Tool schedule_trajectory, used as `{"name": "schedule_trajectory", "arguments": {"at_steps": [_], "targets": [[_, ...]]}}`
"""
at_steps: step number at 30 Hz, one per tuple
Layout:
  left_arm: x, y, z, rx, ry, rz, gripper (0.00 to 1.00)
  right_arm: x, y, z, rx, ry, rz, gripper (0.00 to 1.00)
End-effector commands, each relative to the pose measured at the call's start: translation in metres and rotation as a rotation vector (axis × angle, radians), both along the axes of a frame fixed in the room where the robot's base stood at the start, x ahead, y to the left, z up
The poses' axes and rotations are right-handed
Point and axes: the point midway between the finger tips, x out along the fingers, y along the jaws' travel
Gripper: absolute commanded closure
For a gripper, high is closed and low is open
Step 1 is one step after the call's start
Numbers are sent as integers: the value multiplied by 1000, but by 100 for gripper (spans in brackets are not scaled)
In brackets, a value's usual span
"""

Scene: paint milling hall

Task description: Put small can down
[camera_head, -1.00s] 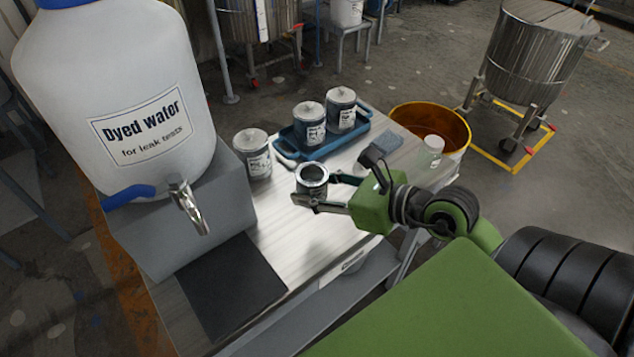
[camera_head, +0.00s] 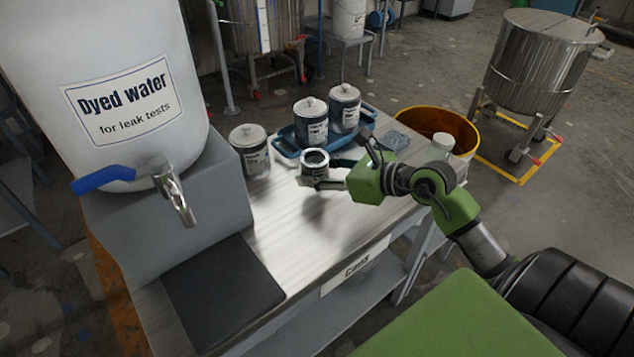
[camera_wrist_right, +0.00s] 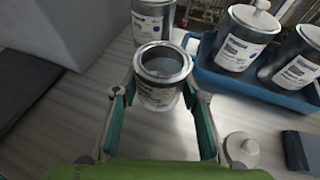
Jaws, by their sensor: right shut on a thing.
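The small can (camera_head: 315,163) is open-topped, with a metal rim and a pale label. My right gripper (camera_head: 318,182) is shut on it and holds it upright over the table (camera_head: 330,225). In the right wrist view the can (camera_wrist_right: 162,78) sits between the fingertips of my right gripper (camera_wrist_right: 160,97), with greyish contents or inner bottom showing. I cannot tell whether its base touches the table. My left gripper is not in view.
A lidded can (camera_head: 251,150) stands behind-left of the held can. A blue tray (camera_head: 287,148) with two lidded cans stands behind. The dyed water container (camera_head: 130,85) with tap is left, above a dark mat (camera_head: 225,295). Bare tabletop lies in front.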

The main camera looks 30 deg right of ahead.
Motion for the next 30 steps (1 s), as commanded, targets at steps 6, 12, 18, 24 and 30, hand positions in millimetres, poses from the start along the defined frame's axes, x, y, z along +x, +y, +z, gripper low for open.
{"name": "schedule_trajectory", "arguments": {"at_steps": [6, 12, 18, 24, 30], "targets": [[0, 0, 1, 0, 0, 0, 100, 6, -4, -18, 5, 3, -1, 81], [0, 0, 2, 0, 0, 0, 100, 6, -3, -38, 1, 0, 1, 81], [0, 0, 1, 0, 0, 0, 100, 6, -3, -39, 1, -1, 1, 81], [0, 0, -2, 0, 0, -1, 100, 6, -4, -44, 0, 0, 1, 81], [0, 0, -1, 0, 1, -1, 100, 6, -3, -42, 0, 1, 1, 44]]}}
